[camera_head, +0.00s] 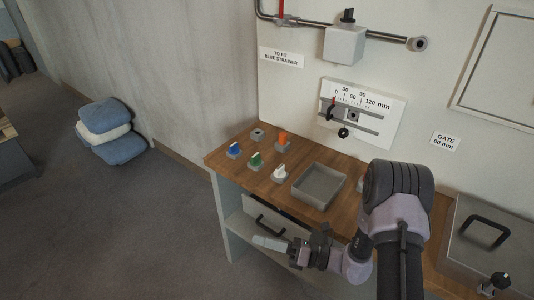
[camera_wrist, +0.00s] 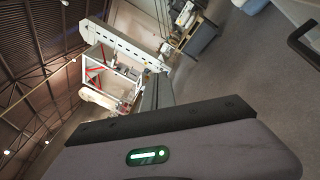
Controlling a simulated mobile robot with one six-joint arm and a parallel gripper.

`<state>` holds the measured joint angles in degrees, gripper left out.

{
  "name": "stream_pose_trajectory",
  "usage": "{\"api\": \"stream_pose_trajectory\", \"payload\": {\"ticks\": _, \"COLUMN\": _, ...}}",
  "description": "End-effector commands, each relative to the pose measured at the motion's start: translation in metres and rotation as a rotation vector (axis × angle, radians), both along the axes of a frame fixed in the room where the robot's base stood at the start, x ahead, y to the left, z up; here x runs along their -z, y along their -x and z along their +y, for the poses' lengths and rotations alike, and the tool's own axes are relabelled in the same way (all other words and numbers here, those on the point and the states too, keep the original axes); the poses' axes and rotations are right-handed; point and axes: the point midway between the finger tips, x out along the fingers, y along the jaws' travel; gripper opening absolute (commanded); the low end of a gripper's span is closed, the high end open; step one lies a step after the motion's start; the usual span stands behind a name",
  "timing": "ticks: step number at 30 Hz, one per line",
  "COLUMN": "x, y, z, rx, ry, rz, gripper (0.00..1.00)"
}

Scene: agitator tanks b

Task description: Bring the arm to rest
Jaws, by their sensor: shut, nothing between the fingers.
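My arm is folded in front of the workbench, at the lower right of the head view. My gripper (camera_head: 262,243) points left, at the height of the bench's drawer handle, in front of the bench and below its top. Its fingers look shut, with nothing held. In the wrist view a large dark part of my own wrist with a green light fills the bottom, and a narrow grey form, perhaps the fingers, rises from it. Whether the gripper touches the bench front cannot be told.
The wooden bench top (camera_head: 236,157) carries several coloured knobbed parts and a grey tray (camera_head: 318,186). A gauge panel (camera_head: 362,110) and pipe (camera_head: 391,36) are on the wall. A lidded metal box (camera_head: 487,243) stands right. Stacked sacks (camera_head: 105,131) lie left; the floor between is clear.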

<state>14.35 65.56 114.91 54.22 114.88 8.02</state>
Motion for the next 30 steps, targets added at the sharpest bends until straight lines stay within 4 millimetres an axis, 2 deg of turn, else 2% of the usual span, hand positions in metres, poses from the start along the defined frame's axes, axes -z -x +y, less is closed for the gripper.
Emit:
{"api": "stream_pose_trajectory", "payload": {"ticks": 1, "x": -0.042, "y": 0.015, "z": 0.012, "rx": -0.124, "ry": 0.092, "rz": -0.142, "gripper": 0.0}}
{"api": "stream_pose_trajectory", "payload": {"ticks": 3, "x": -0.087, "y": 0.05, "z": 0.022, "rx": -0.312, "ry": 0.245, "rz": -0.358, "gripper": 0.0}}
{"api": "stream_pose_trajectory", "payload": {"ticks": 4, "x": -0.102, "y": 0.066, "z": 0.023, "rx": -0.388, "ry": 0.316, "rz": -0.452, "gripper": 0.0}}
{"api": "stream_pose_trajectory", "payload": {"ticks": 6, "x": -0.129, "y": 0.103, "z": 0.02, "rx": -0.559, "ry": 0.486, "rz": -0.674, "gripper": 0.0}}
{"api": "stream_pose_trajectory", "payload": {"ticks": 8, "x": -0.145, "y": 0.131, "z": 0.01, "rx": -0.693, "ry": 0.642, "rz": -0.867, "gripper": 0.0}}
{"api": "stream_pose_trajectory", "payload": {"ticks": 9, "x": -0.154, "y": 0.147, "z": 0.0, "rx": -0.776, "ry": 0.752, "rz": -0.995, "gripper": 0.0}}
{"api": "stream_pose_trajectory", "payload": {"ticks": 12, "x": -0.171, "y": 0.176, "z": -0.032, "rx": -0.961, "ry": 1.04, "rz": -1.312, "gripper": 0.0}}
{"api": "stream_pose_trajectory", "payload": {"ticks": 16, "x": -0.195, "y": 0.19, "z": -0.073, "rx": -1.128, "ry": 1.388, "rz": -1.638, "gripper": 0.0}}
{"api": "stream_pose_trajectory", "payload": {"ticks": 18, "x": -0.207, "y": 0.192, "z": -0.088, "rx": -1.18, "ry": 1.53, "rz": -1.752, "gripper": 0.0}}
{"api": "stream_pose_trajectory", "payload": {"ticks": 21, "x": -0.218, "y": 0.193, "z": -0.101, "rx": -1.22, "ry": 1.652, "rz": -1.841, "gripper": 0.0}}
{"api": "stream_pose_trajectory", "payload": {"ticks": 30, "x": -0.221, "y": 0.193, "z": -0.104, "rx": -1.232, "ry": 1.688, "rz": -1.865, "gripper": 0.0}}
